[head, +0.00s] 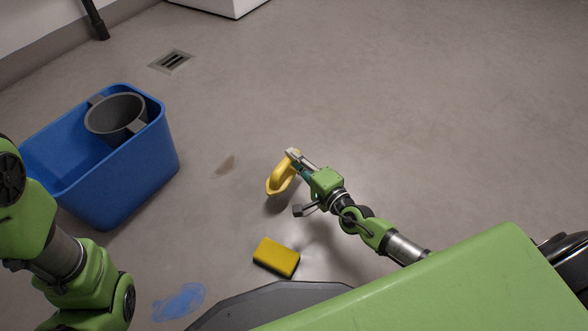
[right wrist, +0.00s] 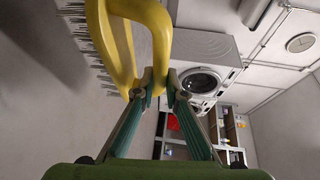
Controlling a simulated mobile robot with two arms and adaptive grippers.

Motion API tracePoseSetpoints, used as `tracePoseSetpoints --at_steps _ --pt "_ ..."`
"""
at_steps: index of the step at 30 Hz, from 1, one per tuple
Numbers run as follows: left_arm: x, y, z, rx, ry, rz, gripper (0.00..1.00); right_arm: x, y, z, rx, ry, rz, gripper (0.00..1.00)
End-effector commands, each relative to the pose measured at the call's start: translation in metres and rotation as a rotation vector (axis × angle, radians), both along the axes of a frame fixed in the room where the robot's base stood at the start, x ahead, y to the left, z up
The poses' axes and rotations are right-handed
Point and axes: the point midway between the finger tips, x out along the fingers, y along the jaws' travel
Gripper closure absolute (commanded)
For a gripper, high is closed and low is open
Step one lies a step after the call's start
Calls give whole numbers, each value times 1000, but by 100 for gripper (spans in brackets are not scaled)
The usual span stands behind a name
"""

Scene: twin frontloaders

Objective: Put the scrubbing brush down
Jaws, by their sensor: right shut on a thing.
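The scrubbing brush (head: 279,181) is yellow with a looped handle. My right gripper (head: 294,160) is shut on its handle, out over the floor near the middle of the head view. In the right wrist view the yellow handle (right wrist: 121,45) runs down to the fingertips of my right gripper (right wrist: 160,90), and grey bristles stick out to the left. I cannot tell whether the bristles touch the floor. My left arm shows at the left edge of the head view, but its gripper is out of view.
A blue bin (head: 150,160) with a dark grey bucket (head: 117,120) inside stands at left. A yellow sponge (head: 276,257) lies nearer me. A brown stain (head: 226,163), a blue stain (head: 180,302) and a drain (head: 171,61) mark the floor. Floor beyond and right of the brush is clear.

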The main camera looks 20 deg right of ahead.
Motion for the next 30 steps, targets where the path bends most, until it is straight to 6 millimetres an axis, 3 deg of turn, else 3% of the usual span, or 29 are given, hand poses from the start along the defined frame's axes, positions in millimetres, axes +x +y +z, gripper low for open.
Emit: tracePoseSetpoints --at_steps 11,23,24,26,30 --pt "0 0 -39 1 -1 0 60 8 -2 -39 0 0 -1 100" --pt "1 0 -38 0 2 0 60 8 -1 -40 0 0 0 100" --pt "1 0 -38 0 2 0 60 7 -1 -41 1 2 1 83" --pt "1 0 -38 0 2 0 60 7 -1 -41 1 1 0 71" --pt "1 0 -38 0 2 0 60 7 -1 -41 1 1 0 71"
